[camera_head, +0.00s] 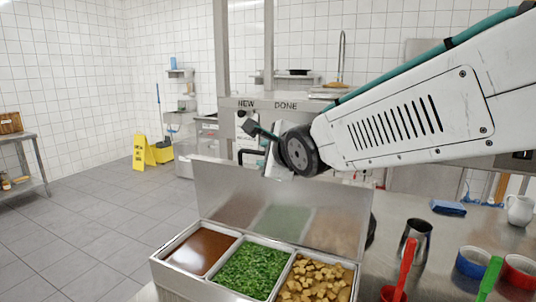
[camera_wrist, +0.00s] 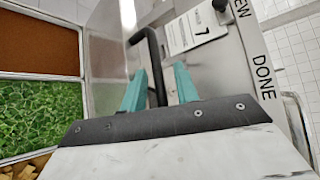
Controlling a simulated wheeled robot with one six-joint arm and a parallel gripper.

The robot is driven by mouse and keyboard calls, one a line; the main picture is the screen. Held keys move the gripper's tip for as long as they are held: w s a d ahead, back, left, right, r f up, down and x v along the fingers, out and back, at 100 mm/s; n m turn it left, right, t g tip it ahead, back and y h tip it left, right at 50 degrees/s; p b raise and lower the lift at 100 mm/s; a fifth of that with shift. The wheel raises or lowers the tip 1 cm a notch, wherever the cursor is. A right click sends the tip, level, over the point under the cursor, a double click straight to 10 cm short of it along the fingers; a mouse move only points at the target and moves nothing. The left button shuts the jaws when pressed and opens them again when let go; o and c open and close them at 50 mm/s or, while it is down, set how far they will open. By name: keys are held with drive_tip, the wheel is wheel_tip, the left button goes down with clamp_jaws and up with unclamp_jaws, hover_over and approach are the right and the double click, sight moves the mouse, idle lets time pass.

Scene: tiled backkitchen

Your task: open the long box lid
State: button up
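The long box (camera_head: 205,291) is a metal container with three filled compartments at the front of the head view. Its metal lid (camera_head: 225,185) stands raised, nearly upright, along the back edge, and reflects the food. In the wrist view, a black bar handle (camera_wrist: 153,45) on a metal surface reaches down between the teal fingers of my gripper (camera_wrist: 160,72). The fingers stand apart, with a gap beside the handle. In the head view, my gripper is above and behind the lid's upper edge, its fingertips largely hidden by my wrist.
A dark metal cup (camera_head: 416,240), a red-handled utensil (camera_head: 402,265), blue bowl (camera_head: 471,263) and red bowl (camera_head: 519,270) stand right of the box. A white jug (camera_head: 519,209) and blue cloth (camera_head: 448,207) are farther back. Floor at left is clear before a yellow sign (camera_head: 141,153).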

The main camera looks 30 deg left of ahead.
drive_tip(key=shift+f, duration=0.1)
drive_tip(key=v, duration=0.8)
drive_tip(key=shift+w, duration=0.1)
drive_tip(key=w+d+n+t+h, duration=0.1)
drive_tip(key=w+d+h, duration=0.15)
drive_tip(key=d, duration=0.75)
drive_tip(key=w+d+n+h, duration=0.2)
drive_tip(key=d+h, duration=0.1)
drive_tip(key=d, duration=0.7)
drive_tip(key=s+d+f+n+h, duration=0.1)
drive_tip(key=s+d+f+h, duration=0.1)
drive_tip(key=d, duration=0.7)
drive_tip(key=s+d+f+n+h, duration=0.2)
drive_tip(key=d, duration=0.6)
drive_tip(key=s+d+f+n+g+h, duration=0.25)
drive_tip(key=s+d+f+n, duration=0.2)
drive_tip(key=s+d, duration=0.7)
drive_tip(key=s+d+f+n+g, duration=0.1)
drive_tip(key=s+d+f+g, duration=0.1)
drive_tip(key=s+f+g, duration=0.4)
drive_tip(key=s+f, duration=0.1)
drive_tip(key=s, duration=0.2)
drive_tip(key=shift+s+d+y, duration=0.15)
drive_tip(key=shift+s+y, duration=0.15)
drive_tip(key=shift+s, duration=0.1)
